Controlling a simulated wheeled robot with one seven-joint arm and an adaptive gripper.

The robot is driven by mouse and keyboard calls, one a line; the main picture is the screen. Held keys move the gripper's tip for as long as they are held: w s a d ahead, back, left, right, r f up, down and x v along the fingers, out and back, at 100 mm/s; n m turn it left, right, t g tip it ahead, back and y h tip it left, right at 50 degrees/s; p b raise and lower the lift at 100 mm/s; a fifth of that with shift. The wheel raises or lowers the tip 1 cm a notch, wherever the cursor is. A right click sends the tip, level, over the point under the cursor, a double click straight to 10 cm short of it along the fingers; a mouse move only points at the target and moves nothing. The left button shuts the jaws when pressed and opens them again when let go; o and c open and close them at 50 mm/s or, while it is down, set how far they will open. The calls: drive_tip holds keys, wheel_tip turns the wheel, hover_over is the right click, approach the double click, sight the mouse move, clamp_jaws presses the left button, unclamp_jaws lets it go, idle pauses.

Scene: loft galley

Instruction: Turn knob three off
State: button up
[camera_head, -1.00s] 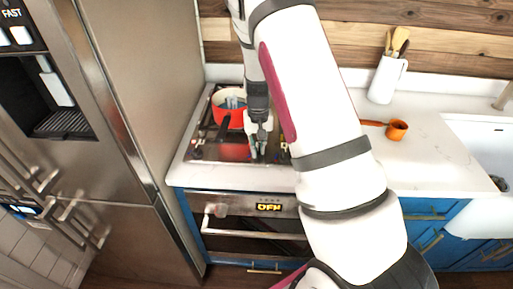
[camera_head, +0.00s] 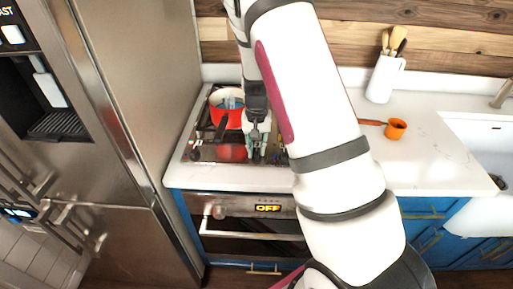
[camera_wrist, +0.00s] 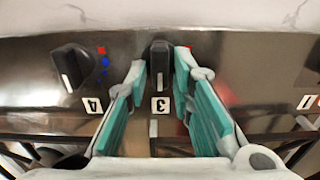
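Knob three (camera_wrist: 160,66) is a dark knob on the stove's glossy control strip, above its upside-down "3" label (camera_wrist: 160,104) in the wrist view. Its pale mark points down toward the label. My gripper (camera_wrist: 160,68) has its teal-padded fingers spread, one on each side of knob three. The fingertips are close to its sides; I cannot tell whether they touch. In the head view my gripper (camera_head: 256,152) points down at the front of the cooktop (camera_head: 202,150), and knob three cannot be made out there.
Knob four (camera_wrist: 72,68) sits left of knob three in the wrist view. A red pot (camera_head: 226,112) stands on the cooktop. The oven display (camera_head: 268,208) reads "OFF". A tall fridge (camera_head: 150,110) stands close on the left.

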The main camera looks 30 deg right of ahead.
idle(0.3)
wheel_tip(320, 180, up, 12)
idle(0.5)
idle(0.4)
wheel_tip(320, 180, up, 8)
drive_tip(key=n+t, duration=0.1)
hover_over(257, 150)
drive_tip(key=s+a, duration=0.4)
drive_tip(key=s+a+r+n+t, duration=0.2)
drive_tip(key=s+a+r+n, duration=0.1)
drive_tip(key=s+a+r, duration=0.3)
drive_tip(key=s+a+r+n+t, duration=0.1)
drive_tip(key=s+a+r, duration=0.1)
drive_tip(key=s, duration=0.5)
drive_tip(key=s+a+r+n+t, duration=0.1)
drive_tip(key=s+a+r+n, duration=0.1)
drive_tip(key=s, duration=0.6)
drive_tip(key=shift+r+t, duration=0.3)
drive_tip(key=shift+r, duration=0.25)
